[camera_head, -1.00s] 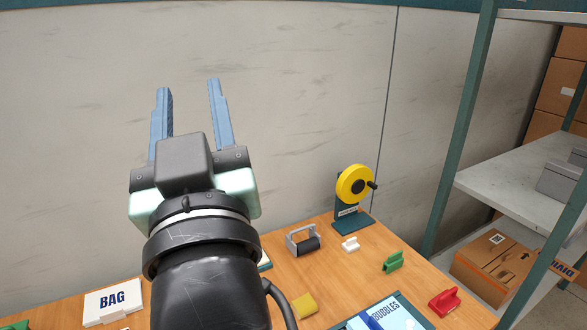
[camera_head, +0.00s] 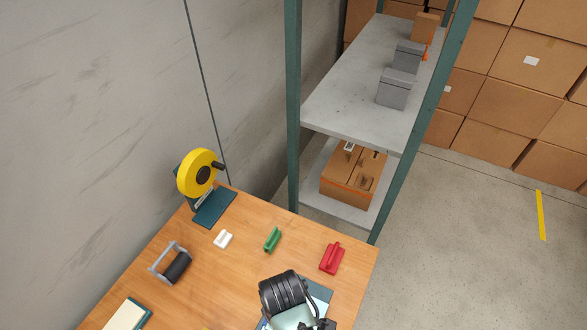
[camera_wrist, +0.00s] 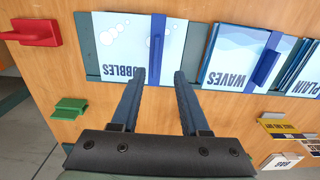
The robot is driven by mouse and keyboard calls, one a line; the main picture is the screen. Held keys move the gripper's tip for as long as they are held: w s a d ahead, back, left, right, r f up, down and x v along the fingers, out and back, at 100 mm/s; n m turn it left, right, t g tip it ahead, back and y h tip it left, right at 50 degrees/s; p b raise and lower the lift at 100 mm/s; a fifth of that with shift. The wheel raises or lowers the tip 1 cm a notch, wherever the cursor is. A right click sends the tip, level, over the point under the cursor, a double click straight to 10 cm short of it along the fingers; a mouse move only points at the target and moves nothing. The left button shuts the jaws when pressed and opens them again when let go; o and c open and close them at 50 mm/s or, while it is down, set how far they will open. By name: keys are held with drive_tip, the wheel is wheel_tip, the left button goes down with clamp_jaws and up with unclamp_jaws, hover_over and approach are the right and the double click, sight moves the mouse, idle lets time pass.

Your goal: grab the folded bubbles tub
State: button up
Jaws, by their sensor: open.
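The folded bubbles tub (camera_wrist: 118,42) is a flat pale panel with white bubbles and the word BUBBLES, with an upright blue handle (camera_wrist: 157,45) at its right side. It lies on a teal base at the top of the wrist view. My gripper (camera_wrist: 160,74) is open and empty. Its two blue fingers point at the tub, with the handle between their lines just beyond the tips. I cannot tell how high the fingers are. In the head view my wrist covers most of the tub and the fingers are hidden.
The waves panel (camera_wrist: 228,45) with its own blue handle lies close right of the tub. A red handled piece (camera_head: 331,258) and a green one (camera_head: 272,240) stand nearby. A yellow-wheeled dispenser (camera_head: 198,174) is at the table's back. A metal shelf (camera_head: 345,105) rises beyond the table.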

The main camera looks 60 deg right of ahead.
drive_tip(key=shift+d+f+p, duration=0.2)
drive_tip(key=shift+f+p, duration=0.05)
drive_tip(key=shift+f, duration=1.6)
drive_tip(key=shift+d+f+p, duration=0.15)
drive_tip(key=shift+f+p, duration=0.05)
drive_tip(key=shift+f, duration=1.6)
clamp_jaws()
drive_tip(key=shift+w+r, duration=0.1)
